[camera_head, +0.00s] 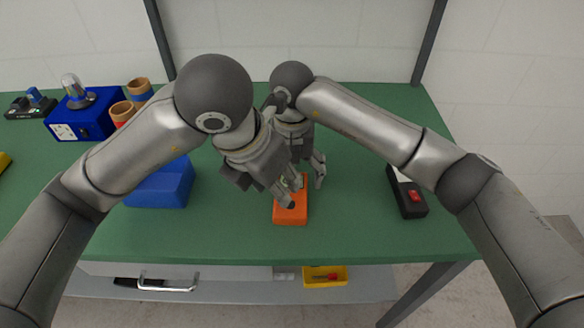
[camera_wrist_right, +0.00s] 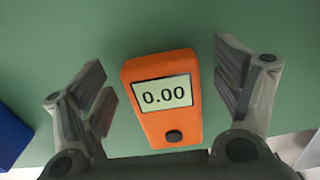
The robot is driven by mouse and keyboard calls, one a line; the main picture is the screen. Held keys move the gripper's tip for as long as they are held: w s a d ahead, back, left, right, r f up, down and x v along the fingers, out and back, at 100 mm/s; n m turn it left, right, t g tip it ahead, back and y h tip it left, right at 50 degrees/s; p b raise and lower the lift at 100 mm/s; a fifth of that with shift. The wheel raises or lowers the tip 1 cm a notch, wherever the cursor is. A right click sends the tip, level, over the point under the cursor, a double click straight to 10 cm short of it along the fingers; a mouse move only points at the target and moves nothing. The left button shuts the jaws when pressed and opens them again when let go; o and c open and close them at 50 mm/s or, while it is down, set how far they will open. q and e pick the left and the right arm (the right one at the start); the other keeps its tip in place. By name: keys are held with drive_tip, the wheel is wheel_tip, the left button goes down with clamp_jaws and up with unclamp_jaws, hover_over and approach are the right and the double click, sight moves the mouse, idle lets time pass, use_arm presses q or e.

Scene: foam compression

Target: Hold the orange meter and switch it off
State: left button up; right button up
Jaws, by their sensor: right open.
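The orange meter (camera_head: 290,214) lies on the green table in front of me, partly covered by my grippers in the head view. In the right wrist view the meter (camera_wrist_right: 155,70) shows a lit display reading 0.00 and a round black button (camera_wrist_right: 173,135) near its lower end. My right gripper (camera_head: 307,180) is open over the meter. In the wrist view the open fingers of this gripper (camera_wrist_right: 164,92) stand on both sides of the meter, with gaps. My left gripper (camera_head: 284,193) is close above the meter, in front of the right one; its finger opening is unclear.
A blue box (camera_head: 162,186) is left of the meter, and a black device with a red switch (camera_head: 407,192) is to the right. A blue unit (camera_head: 84,114) and cups (camera_head: 138,89) stand at the back left. The table front is clear.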

use_arm(q)
drive_tip(key=shift+c, duration=0.4)
use_arm(e)
drive_tip(key=c, duration=1.2)
use_arm(q)
clamp_jaws()
